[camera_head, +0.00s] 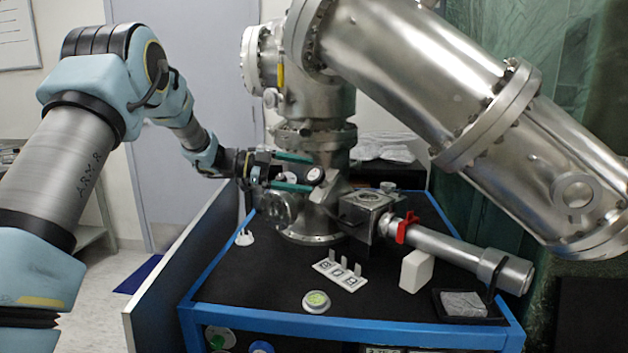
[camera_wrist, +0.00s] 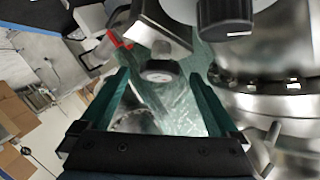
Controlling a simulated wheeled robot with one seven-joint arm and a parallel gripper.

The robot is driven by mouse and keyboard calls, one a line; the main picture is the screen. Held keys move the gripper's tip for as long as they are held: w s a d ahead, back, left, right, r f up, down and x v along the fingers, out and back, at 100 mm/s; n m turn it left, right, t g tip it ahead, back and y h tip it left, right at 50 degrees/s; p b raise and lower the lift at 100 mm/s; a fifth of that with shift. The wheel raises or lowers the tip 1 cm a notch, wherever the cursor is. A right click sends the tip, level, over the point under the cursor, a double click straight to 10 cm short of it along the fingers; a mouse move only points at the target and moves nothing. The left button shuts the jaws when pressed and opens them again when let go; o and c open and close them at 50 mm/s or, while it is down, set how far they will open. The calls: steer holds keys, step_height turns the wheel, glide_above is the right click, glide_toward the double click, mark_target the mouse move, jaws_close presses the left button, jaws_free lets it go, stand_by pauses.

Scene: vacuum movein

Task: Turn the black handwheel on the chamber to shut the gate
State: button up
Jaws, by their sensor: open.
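A black knob-like wheel (camera_wrist: 225,14), apparently the handwheel, shows at the top of the wrist view, partly cut off by the picture's edge. It lies beyond my right finger and outside the jaws. I cannot make it out clearly in the head view. The steel chamber (camera_head: 322,108) stands upright on the bench. My gripper (camera_head: 312,172) is open, its two green fingers reaching toward the chamber's lower column. In the wrist view, my gripper (camera_wrist: 158,76) has a small round gauge-like part (camera_wrist: 160,70) showing between its fingertips. I cannot tell whether either finger touches anything.
A large steel cylinder (camera_head: 440,95) slopes down to the right. A red-handled valve (camera_head: 405,228) and a steel tube (camera_head: 450,250) lie right of the column. A white block (camera_head: 416,271), a white bracket (camera_head: 340,275) and a small round dish (camera_head: 316,301) sit on the black bench top (camera_head: 250,290).

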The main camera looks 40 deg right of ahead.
steer(key=b+v, duration=0.1)
steer(key=v, duration=0.5)
steer(key=shift+w+a, duration=0.2)
steer(key=shift+a, duration=0.15)
steer(key=shift+r, duration=0.1)
steer(key=w+a+r+n+t+p, duration=0.2)
steer(key=w+a+r+n+t, duration=0.2)
steer(key=w+a+n+t, duration=0.75)
steer(key=w+a+f+n+t+y, duration=0.25)
steer(key=a+n+t+y, duration=0.35)
steer(key=a, duration=0.4)
steer(key=s+a+f+n+g+y+p, duration=0.1)
steer(key=s+a+f+n+y, duration=0.25)
steer(key=a, duration=0.35)
steer(key=s+a+f+n+g+y+p, duration=0.1)
steer(key=s+a+f+n+y, duration=0.2)
steer(key=a, duration=0.5)
steer(key=s+a+f+n+g, duration=0.2)
steer(key=s+a+n+g, duration=0.1)
steer(key=s, duration=0.8)
steer(key=s+a+f+n+g, duration=0.2)
steer(key=s+a+g, duration=0.1)
steer(key=s, duration=0.8)
steer(key=shift+a+f+n+y+p, duration=0.4)
steer(key=shift+a+y+p, duration=0.05)
steer(key=shift+a, duration=0.1)
